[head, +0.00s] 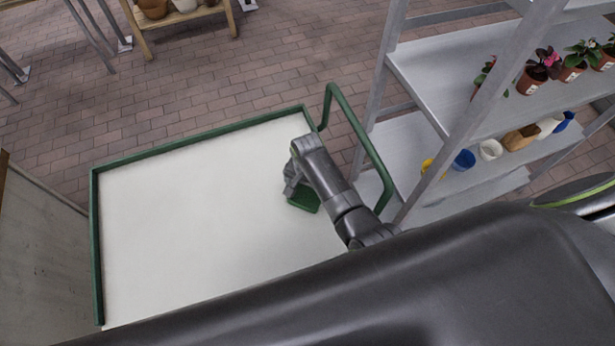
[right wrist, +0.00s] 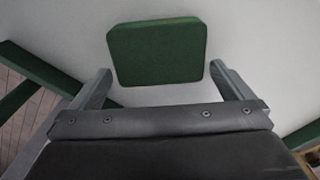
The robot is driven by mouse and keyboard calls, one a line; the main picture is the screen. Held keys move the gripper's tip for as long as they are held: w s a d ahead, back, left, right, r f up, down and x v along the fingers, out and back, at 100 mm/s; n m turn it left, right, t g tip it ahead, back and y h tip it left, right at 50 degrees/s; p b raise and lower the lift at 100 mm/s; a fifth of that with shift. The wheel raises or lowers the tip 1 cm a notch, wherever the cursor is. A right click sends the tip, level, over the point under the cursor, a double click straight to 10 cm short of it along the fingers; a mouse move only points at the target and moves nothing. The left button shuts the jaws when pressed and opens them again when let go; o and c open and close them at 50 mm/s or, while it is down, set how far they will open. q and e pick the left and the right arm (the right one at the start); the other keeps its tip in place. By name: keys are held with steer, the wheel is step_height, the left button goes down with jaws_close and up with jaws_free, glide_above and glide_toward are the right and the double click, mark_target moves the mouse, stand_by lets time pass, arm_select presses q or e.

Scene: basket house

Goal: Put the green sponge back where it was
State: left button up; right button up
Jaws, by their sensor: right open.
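The green sponge (head: 304,199) lies on the white top of a green-rimmed cart (head: 190,215), near its right side. It also shows in the right wrist view (right wrist: 157,52) as a rounded green block just ahead of the fingertips. My right gripper (head: 292,184) is above the sponge and partly hides it in the head view. In the right wrist view the gripper (right wrist: 157,84) is open, with one finger to each side of the sponge's near edge and white surface showing around it. My left gripper is not in view.
The cart's green handle (head: 360,145) rises at its right end. A grey shelf rack (head: 430,85) beyond it holds potted plants (head: 570,65), a blue cup (head: 464,159) and a white cup (head: 490,149). The rest of the cart top is clear. A wooden stand (head: 185,18) is at the back.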

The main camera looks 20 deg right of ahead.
mark_target(307, 190)
step_height(307, 190, up, 12)
steer(key=shift+f, duration=0.15)
stand_by(0.3)
stand_by(0.5)
